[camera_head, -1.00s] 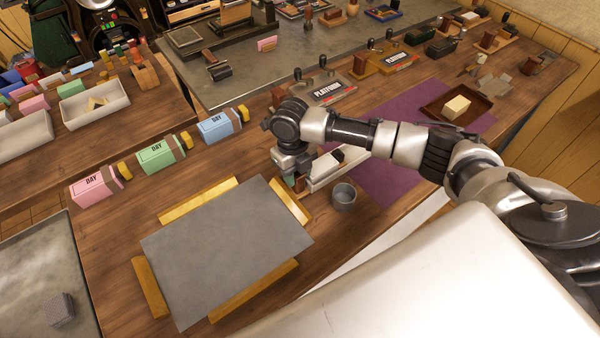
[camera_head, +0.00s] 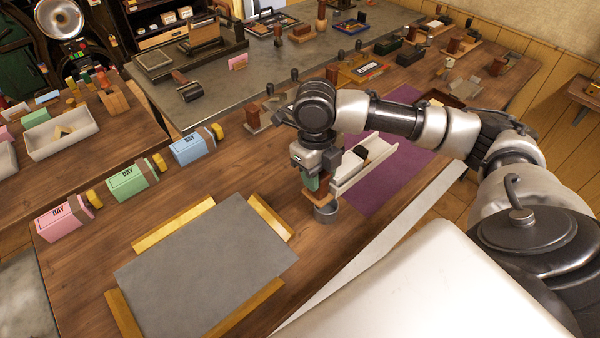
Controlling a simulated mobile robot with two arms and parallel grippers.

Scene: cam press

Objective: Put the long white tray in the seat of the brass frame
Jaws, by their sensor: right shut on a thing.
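The long white tray (camera_head: 364,170) is in the middle of the head view, slanting up to the right, with a dark block in it. My right gripper (camera_head: 313,180) is shut at the tray's near left end, where a brown wooden end piece shows. The exact grip is partly hidden by the hand. Brass bars (camera_head: 175,224) edge a large grey plate (camera_head: 205,265) at the lower left, forming what looks like the brass frame. The plate is bare. The gripper and tray are to the right of it. My left gripper is out of view.
A purple mat (camera_head: 385,185) lies behind the tray. Pink, green and blue DAY boxes (camera_head: 128,183) stand left of the plate. A brass-coloured labelled piece (camera_head: 362,71) is farther back.

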